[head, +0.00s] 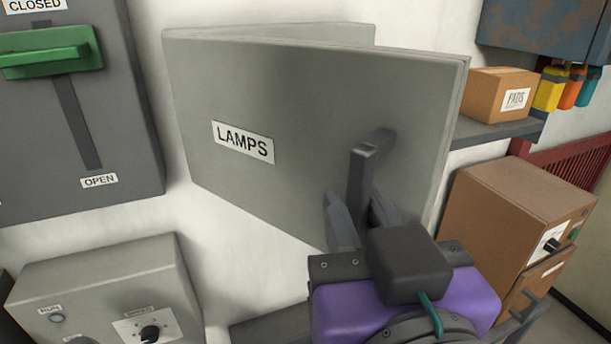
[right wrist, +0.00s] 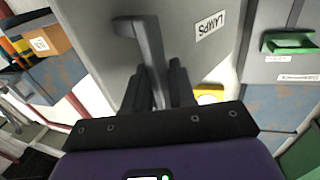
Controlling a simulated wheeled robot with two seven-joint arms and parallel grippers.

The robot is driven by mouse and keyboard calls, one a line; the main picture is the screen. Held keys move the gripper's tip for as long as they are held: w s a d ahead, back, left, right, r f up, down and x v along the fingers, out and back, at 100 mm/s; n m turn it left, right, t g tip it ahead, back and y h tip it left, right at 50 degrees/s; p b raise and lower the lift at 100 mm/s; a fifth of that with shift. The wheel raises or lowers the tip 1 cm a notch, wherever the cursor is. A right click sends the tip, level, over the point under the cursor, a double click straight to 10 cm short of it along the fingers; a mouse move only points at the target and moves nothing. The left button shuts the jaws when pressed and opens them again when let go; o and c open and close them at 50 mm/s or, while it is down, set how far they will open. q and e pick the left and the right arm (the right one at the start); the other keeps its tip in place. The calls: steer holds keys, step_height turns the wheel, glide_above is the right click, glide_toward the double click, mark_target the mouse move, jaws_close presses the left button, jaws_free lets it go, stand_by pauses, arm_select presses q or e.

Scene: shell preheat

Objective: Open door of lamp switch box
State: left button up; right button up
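The lamp switch box's grey door (head: 300,100), labelled LAMPS (head: 243,142), stands partly open, its right edge swung out from the wall. The box body (head: 290,31) shows as a strip behind its top edge; the inside is hidden. A dark grey bar handle (head: 362,175) stands near the door's right side. My right gripper (head: 362,215) has one finger on each side of the handle's lower part and looks closed on it. The right wrist view also shows the handle (right wrist: 150,50) between the fingers (right wrist: 158,92). My left gripper is not in view.
A grey switch box with a green lever (head: 55,52) hangs at upper left. A grey control box (head: 110,270) sits below it. At right are a shelf (head: 495,130) with a cardboard box (head: 495,92) and a brown cabinet (head: 510,215). Bare wall lies between the boxes.

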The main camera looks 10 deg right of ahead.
steer(key=o, duration=0.3)
steer(key=shift+w+a, duration=0.2)
steer(key=shift+w, duration=0.05)
steer(key=shift+s, duration=0.1)
steer(key=shift+d, duration=0.1)
steer(key=s, duration=0.7)
steer(key=shift+s+a+b, duration=0.3)
steer(key=shift+a+b, duration=0.15)
